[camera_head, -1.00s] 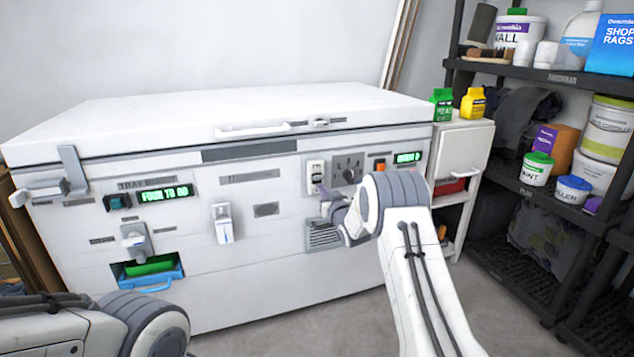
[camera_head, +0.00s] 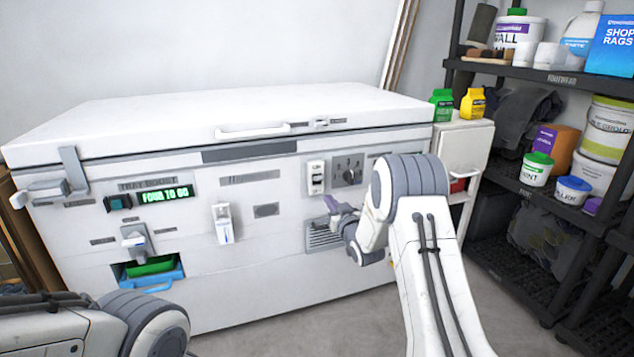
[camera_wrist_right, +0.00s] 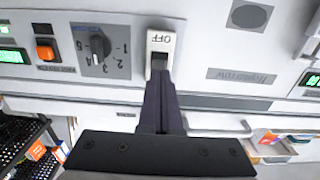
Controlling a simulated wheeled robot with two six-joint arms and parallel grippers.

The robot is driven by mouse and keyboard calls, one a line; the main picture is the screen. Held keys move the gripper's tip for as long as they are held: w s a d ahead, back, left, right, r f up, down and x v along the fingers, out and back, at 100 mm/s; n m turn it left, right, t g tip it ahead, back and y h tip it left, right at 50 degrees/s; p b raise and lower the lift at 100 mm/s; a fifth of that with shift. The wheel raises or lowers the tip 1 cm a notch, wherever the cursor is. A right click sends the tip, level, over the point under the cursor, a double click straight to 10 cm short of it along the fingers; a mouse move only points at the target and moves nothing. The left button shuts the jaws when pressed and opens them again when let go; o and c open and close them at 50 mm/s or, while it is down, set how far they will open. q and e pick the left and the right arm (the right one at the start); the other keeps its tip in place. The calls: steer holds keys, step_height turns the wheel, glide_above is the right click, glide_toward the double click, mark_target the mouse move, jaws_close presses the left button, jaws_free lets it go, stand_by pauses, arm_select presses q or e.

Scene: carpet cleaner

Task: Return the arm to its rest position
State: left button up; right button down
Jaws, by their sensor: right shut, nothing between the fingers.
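My right gripper (camera_head: 338,205) is in front of the white chest-shaped machine (camera_head: 200,105), below its switch (camera_head: 316,178) and dial (camera_head: 347,171). In the right wrist view the dark fingers (camera_wrist_right: 159,92) are together and empty. Their tips point toward the switch (camera_wrist_right: 161,42), marked OFF; I cannot tell whether they touch it. My right arm (camera_head: 430,260) hides part of the machine's right front. Part of my left arm (camera_head: 150,325) shows at the lower left; its gripper is out of view.
A black shelf (camera_head: 540,75) with tubs and boxes stands at the right. A white cabinet (camera_head: 468,150) with green and yellow cartons stands beside the machine. A blue tray (camera_head: 165,278) sits in the machine's lower left opening. Some grey floor is clear in front.

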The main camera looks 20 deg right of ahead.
steer(key=shift+s, duration=0.2)
stand_by(0.3)
steer(key=s+a+r+n+g+y+p, duration=0.1)
steer(key=s+a+g, duration=0.3)
steer(key=s+a, duration=0.45)
steer(key=s+a+r+n+g+y, duration=0.15)
steer(key=s+a+g, duration=0.35)
steer(key=a, duration=0.7)
steer(key=s+a+n+g+h+p, duration=0.2)
steer(key=s+g, duration=0.7)
steer(key=s, duration=2.7)
step_height(320, 180, up, 37)
steer(key=s+n+p, duration=0.1)
steer(key=n+p, duration=0.1)
steer(key=p, duration=3.5)
steer(key=shift+a, duration=0.4)
steer(key=shift+r, duration=0.1)
